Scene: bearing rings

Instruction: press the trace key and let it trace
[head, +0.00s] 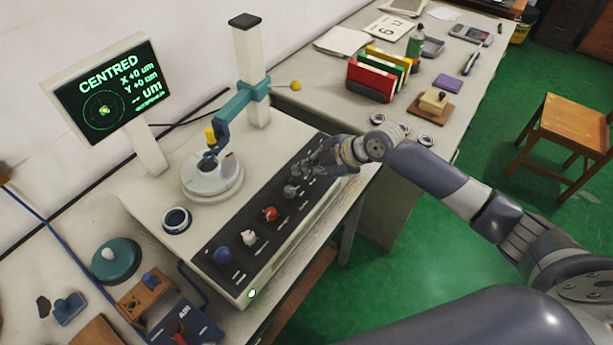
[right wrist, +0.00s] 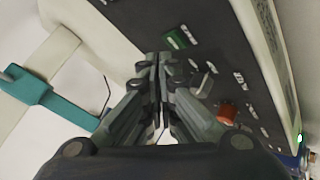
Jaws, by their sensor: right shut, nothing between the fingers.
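The dark control panel (head: 238,270) runs along the front of the measuring machine. In the right wrist view, a green key (right wrist: 176,40) sits on it beside a white label; I take this for the trace key. My right gripper (head: 303,172) is over the panel's far end, shut and empty. Its fingertips (right wrist: 158,58) are close to the green key; I cannot tell whether they touch. The gripper hides the key in the head view. The screen (head: 104,90) reads CENTRED, X +0 um, Y +0 um, with dashes below. The stylus arm (head: 236,103) reaches over the round table (head: 212,182). My left gripper is out of view.
The panel also carries a blue knob (head: 223,256), a white knob (head: 249,238), a red knob (head: 269,213) and a grey lever (head: 291,191). A dark ring (head: 177,220) lies left of the panel. Several rings and upright folders (head: 370,82) stand farther back.

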